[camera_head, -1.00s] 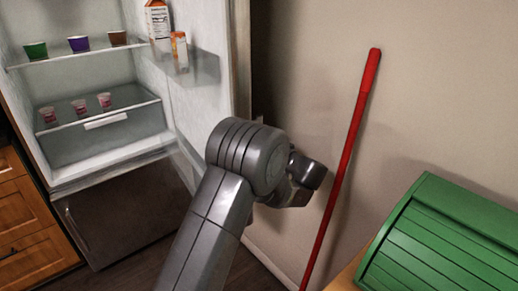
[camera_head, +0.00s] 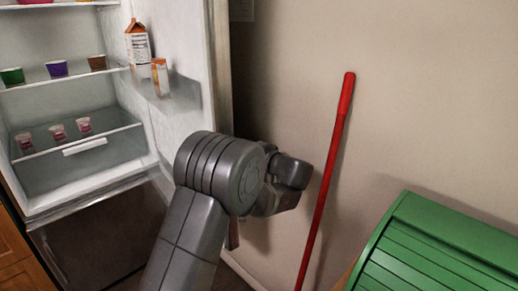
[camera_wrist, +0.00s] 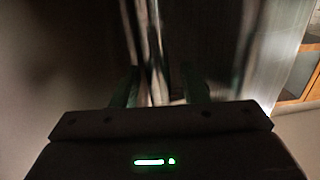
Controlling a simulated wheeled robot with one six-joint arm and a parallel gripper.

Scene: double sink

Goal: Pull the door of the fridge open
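The fridge (camera_head: 75,205) stands at the left in the head view. Its door (camera_head: 190,112) is swung wide open to the right, close to the wall, with its inner side and door shelf showing. My arm is in front of the lower part of the door and hides my gripper there. In the wrist view my gripper (camera_wrist: 160,80) has its two dark fingers apart, with blurred upright strips, seemingly the door's edge or handle, between and beyond them. There is a gap around these strips; contact cannot be made out. The door's handle is hidden in the head view.
A carton (camera_head: 138,48) and a small orange box (camera_head: 160,76) stand on the door shelf. Several cups stand inside the fridge. A red pole (camera_head: 328,170) leans at the wall (camera_head: 420,90). A green slatted box (camera_head: 440,245) is at lower right.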

